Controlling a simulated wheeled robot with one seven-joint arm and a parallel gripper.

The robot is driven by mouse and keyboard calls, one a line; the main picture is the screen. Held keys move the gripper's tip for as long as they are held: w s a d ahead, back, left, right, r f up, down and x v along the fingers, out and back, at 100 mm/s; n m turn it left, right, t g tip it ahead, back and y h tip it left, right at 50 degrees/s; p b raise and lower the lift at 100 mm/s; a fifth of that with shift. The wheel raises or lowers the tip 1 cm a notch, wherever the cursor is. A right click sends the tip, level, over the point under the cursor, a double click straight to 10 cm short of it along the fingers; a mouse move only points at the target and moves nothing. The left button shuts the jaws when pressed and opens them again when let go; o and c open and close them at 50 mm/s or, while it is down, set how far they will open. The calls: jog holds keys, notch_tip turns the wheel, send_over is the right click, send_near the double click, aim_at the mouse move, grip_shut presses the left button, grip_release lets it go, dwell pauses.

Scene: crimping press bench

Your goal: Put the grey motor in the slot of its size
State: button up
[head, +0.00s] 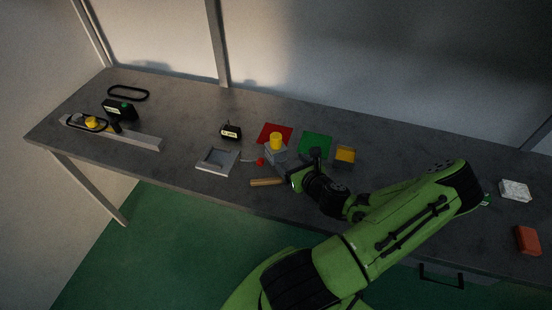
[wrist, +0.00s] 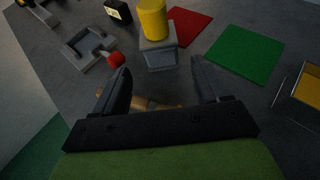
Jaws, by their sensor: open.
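A grey block (head: 276,155) with a yellow cylinder (head: 275,141) upright on it stands mid-bench; both also show in the wrist view, block (wrist: 159,58) and cylinder (wrist: 152,19). I cannot tell whether this is the grey motor. A grey fixture (head: 203,164) with a square recess lies left of it, also in the wrist view (wrist: 71,53); the recess looks empty. A red knob (wrist: 116,60) sits between them. My gripper (wrist: 163,80) is open and empty, its fingertips short of the grey block; in the head view it (head: 292,174) is partly hidden by my arm.
A tan rod (head: 267,182) lies close to my gripper. A small black labelled box (head: 231,132) stands behind the fixture. A grey rail (head: 140,142) is far left.

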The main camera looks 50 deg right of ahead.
aim_at(280, 153)
jog(key=p+x, duration=0.1)
jog(key=x, duration=0.5)
jog(key=shift+w+d, duration=0.15)
jog(key=shift+w, duration=0.15)
jog(key=x, duration=0.4)
jog(key=shift+w+d+f+p, duration=0.1)
jog(key=shift+w+p, duration=0.25)
jog(key=shift+w, duration=0.05)
jog(key=shift+s, duration=0.1)
jog(key=shift+c, duration=1)
jog(key=c, duration=1.1)
notch_tip(280, 153, up, 10)
jog(key=p, duration=0.2)
jog(key=shift+p, duration=0.4)
